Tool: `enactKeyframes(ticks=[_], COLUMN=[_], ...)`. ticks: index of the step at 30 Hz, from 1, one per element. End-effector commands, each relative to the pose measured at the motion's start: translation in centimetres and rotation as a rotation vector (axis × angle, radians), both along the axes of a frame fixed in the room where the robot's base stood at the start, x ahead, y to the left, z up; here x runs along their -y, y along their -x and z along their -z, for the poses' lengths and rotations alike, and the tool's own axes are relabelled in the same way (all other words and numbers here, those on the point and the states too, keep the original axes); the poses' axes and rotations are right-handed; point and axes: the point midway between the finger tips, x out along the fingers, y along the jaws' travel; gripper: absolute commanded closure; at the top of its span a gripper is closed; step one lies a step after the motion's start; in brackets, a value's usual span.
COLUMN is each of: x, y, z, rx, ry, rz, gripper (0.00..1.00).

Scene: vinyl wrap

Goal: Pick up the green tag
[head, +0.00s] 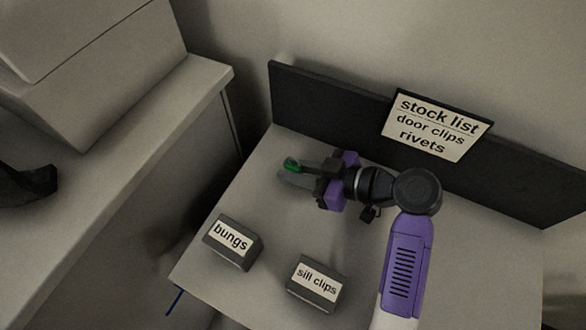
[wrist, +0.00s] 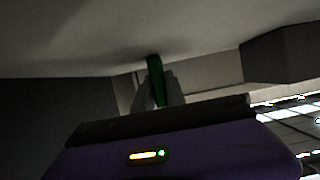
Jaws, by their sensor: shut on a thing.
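The green tag (head: 292,164) is a small green piece at the tip of my gripper (head: 300,172) in the head view. In the wrist view the green tag (wrist: 155,72) stands out between the two grey fingers of my gripper (wrist: 158,92). The fingers are shut on it. The gripper is over the left back part of the grey table top (head: 270,180). I cannot tell whether the tag touches the table.
A dark box labelled "bungs" (head: 232,243) and one labelled "sill clips" (head: 317,285) stand at the table's front. A dark back panel carries a "stock list" sign (head: 437,125). A grey counter with boxes (head: 150,130) stands left, across a gap.

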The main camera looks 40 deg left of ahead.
Motion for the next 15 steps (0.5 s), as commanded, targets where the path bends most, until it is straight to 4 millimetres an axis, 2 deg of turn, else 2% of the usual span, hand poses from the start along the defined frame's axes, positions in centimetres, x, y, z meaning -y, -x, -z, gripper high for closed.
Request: enactKeyframes(ticks=[8, 15], x=[0.0, 0.0], y=[-0.1, -0.1], z=[-2.0, -6.5], rx=[0.005, 0.007], ry=[-0.002, -0.004], rz=[-0.001, -0.001], gripper=[1.0, 1.0])
